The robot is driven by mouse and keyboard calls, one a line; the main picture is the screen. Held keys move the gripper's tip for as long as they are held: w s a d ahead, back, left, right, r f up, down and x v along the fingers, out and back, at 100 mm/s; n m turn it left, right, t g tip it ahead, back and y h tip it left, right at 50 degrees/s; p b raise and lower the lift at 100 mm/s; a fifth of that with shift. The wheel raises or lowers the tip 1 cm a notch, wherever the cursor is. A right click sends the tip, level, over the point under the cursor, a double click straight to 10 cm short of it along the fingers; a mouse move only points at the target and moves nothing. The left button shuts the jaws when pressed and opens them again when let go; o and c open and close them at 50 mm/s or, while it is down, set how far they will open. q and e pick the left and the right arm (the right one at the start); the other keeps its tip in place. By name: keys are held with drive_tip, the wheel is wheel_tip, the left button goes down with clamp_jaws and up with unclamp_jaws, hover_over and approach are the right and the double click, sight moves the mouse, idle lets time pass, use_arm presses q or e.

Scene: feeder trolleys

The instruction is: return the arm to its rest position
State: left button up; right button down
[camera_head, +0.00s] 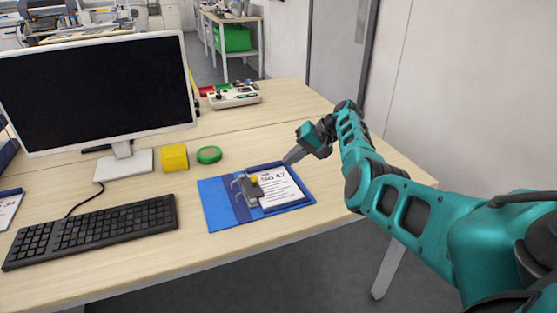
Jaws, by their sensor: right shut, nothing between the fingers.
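My right arm comes in from the right edge and reaches over the right part of the table. My right gripper (294,155) is shut and empty, with its tip above or near the far right corner of an open blue binder (219,204). I cannot tell whether it touches the binder. The binder holds a white sheet with printed text (280,189) and metal rings, with a small yellow spot near them. My left gripper is not in view.
The wooden table (150,254) carries a monitor (95,90), a keyboard (90,230), a yellow block (174,158), a green tape roll (209,155) and a control box (234,97). A wall (460,90) stands beyond the table's right side. The front table strip is clear.

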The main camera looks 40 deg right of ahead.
drive_tip(key=shift+s+d+r, duration=0.4)
drive_tip(key=shift+d, duration=0.05)
idle(0.4)
